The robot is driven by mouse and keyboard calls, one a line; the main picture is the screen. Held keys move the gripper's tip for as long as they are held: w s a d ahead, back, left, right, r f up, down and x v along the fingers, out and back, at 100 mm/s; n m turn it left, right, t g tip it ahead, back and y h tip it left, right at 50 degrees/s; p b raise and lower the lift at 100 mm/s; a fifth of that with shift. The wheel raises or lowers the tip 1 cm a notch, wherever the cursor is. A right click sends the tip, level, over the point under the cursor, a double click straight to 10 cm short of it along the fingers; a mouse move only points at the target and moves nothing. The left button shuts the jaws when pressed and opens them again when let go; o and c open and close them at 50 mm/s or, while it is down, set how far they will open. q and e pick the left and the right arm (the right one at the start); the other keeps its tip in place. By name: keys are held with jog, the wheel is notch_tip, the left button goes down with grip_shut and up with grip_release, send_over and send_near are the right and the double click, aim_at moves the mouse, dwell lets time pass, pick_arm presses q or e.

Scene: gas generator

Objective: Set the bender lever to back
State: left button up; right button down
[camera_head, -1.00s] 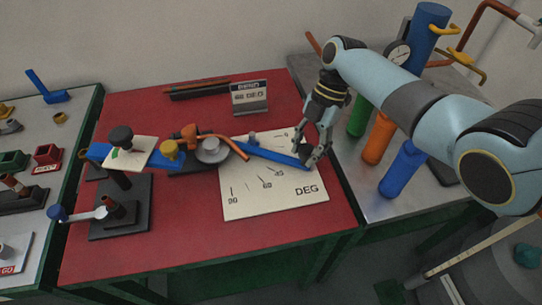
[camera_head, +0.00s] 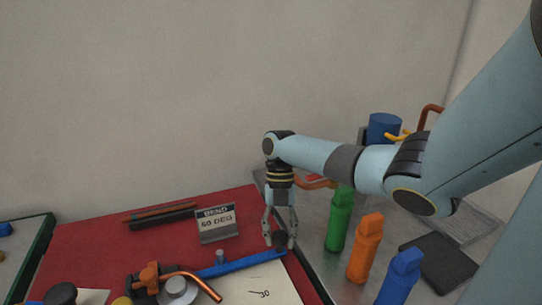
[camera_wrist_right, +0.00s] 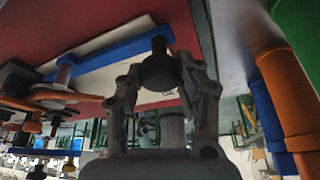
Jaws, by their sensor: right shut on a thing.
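The blue bender lever (camera_head: 240,263) runs from the bender's grey round die (camera_head: 177,290) to the right and slightly toward the back. It also shows in the right wrist view (camera_wrist_right: 105,52). A dark knob (camera_wrist_right: 158,66) stands at its outer end. My right gripper (camera_head: 280,240) points down over that end, with its fingers shut around the knob. It also shows in the right wrist view (camera_wrist_right: 160,85). A bent copper tube (camera_head: 203,284) lies in front of the lever. The white degree plate (camera_head: 270,283) is under the lever, with "30" visible. My left gripper is out of view.
A "BEND 60 DEG" sign (camera_head: 216,222) and a dark rack (camera_head: 165,217) stand behind on the red tabletop (camera_head: 85,247). Green (camera_head: 340,219), orange (camera_head: 366,248) and blue (camera_head: 400,277) bottles stand to the right of my gripper.

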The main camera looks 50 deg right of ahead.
jog(key=shift+w+d, duration=0.1)
jog(key=shift+w, duration=0.05)
jog(key=c, duration=0.9)
grip_release()
jog(key=shift+w, duration=0.1)
jog(key=v, duration=1.2)
jog(key=shift+r, duration=0.1)
